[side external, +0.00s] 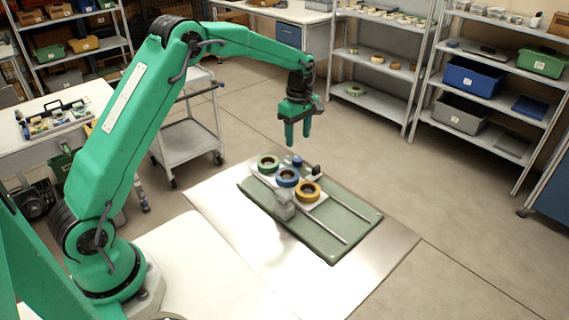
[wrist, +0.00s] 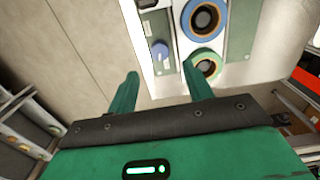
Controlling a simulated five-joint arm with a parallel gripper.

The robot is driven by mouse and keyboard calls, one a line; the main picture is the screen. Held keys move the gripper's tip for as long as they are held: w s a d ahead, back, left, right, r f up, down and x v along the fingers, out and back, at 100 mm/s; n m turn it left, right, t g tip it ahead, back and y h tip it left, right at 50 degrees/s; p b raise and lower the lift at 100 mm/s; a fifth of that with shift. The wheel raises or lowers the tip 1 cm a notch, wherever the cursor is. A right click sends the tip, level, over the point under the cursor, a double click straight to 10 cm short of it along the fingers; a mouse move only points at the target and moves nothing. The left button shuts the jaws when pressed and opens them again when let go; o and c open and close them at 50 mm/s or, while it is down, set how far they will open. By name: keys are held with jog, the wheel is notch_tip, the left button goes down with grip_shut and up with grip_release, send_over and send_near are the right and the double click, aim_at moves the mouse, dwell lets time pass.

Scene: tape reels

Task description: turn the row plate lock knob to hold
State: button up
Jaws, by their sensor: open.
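The lock knob appears to be the small blue knob (side external: 297,162) at the far edge of the row plate (side external: 319,196); the blue knob (wrist: 160,50) also shows in the wrist view. I cannot read its setting. The pale plate carries a green reel (side external: 268,163), a blue reel (side external: 288,178) and an orange reel (side external: 308,191) in a row. My green gripper (side external: 297,138) is open and empty, pointing down above the knob, apart from it. In the wrist view the knob lies beyond the gap between my fingers (wrist: 161,78).
The plate lies on a green base (side external: 340,244) with metal rails (side external: 325,224). A grey block (side external: 285,207) stands at its near side and a small black part (side external: 317,170) near the knob. The pale table (side external: 385,250) is clear around the base. Shelves and a cart stand beyond.

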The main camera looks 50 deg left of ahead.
aim_at(297, 159)
jog(key=shift+f, duration=0.15)
jog(key=shift+f, duration=3.8)
jog(key=c, duration=1)
